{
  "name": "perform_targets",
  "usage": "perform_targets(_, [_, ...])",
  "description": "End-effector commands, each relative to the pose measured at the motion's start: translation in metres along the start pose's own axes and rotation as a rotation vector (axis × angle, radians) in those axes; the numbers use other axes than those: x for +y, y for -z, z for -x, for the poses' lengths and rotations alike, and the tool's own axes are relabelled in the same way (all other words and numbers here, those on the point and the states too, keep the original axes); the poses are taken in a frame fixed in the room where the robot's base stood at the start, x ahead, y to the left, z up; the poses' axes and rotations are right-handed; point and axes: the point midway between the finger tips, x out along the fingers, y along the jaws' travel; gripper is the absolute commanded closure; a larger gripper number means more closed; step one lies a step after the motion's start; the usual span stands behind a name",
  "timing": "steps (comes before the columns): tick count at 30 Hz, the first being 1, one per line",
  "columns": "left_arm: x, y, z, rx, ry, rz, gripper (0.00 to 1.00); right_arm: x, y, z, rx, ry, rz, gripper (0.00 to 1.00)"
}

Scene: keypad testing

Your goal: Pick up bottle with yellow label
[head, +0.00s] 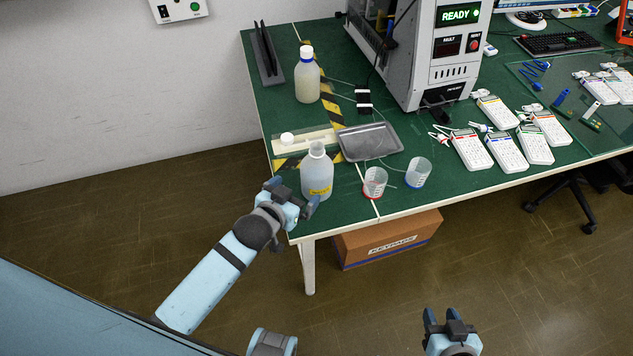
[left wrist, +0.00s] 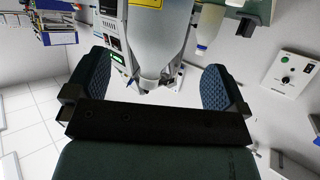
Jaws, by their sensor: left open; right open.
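The bottle with the yellow label (head: 317,168) is whitish and stands upright near the table's front left corner. My left gripper (head: 294,193) is open just to the left of this bottle, in front of its lower part in the head view. In the left wrist view the same bottle (left wrist: 158,42) appears upside down, between the two spread fingers (left wrist: 158,87); I cannot tell whether either finger touches it. My right gripper (head: 448,320) is open and empty over the floor at the lower right, away from the table.
A second bottle (head: 307,82) with a blue neck ring stands farther back. A grey tray (head: 370,141) and two cups, one red-marked (head: 375,183) and one blue-marked (head: 418,172), are right of the labelled bottle. A white cap (head: 287,139) lies behind it.

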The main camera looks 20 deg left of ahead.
Motion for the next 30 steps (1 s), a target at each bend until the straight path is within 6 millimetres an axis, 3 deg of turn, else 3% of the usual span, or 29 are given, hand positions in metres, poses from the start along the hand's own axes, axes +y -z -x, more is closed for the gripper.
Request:
perform_targets(3, [0.001, 0.0, -0.022, -0.001, 0.0, 0.0, 0.0, 0.002, 0.002, 0.001, 0.005, -0.003, 0.002, 0.57])
perform_targets(11, [0.001, 0.001, -0.043, -0.001, -0.001, -0.001, 0.0, 0.007, -0.002, 0.0, -0.004, -0.011, 0.007, 0.57])
perform_targets(20, [0.003, 0.003, -0.085, -0.001, 0.0, -0.001, 0.0, 0.007, -0.003, 0.001, -0.01, -0.01, 0.007, 0.57])
perform_targets(29, [0.003, 0.002, -0.091, -0.001, -0.001, -0.001, 0.0, 0.003, -0.001, 0.001, -0.006, -0.004, 0.004, 0.57])
perform_targets(30, [0.003, 0.002, -0.091, -0.001, -0.001, -0.001, 0.05, 0.003, -0.001, 0.001, -0.005, -0.004, 0.003, 0.57])
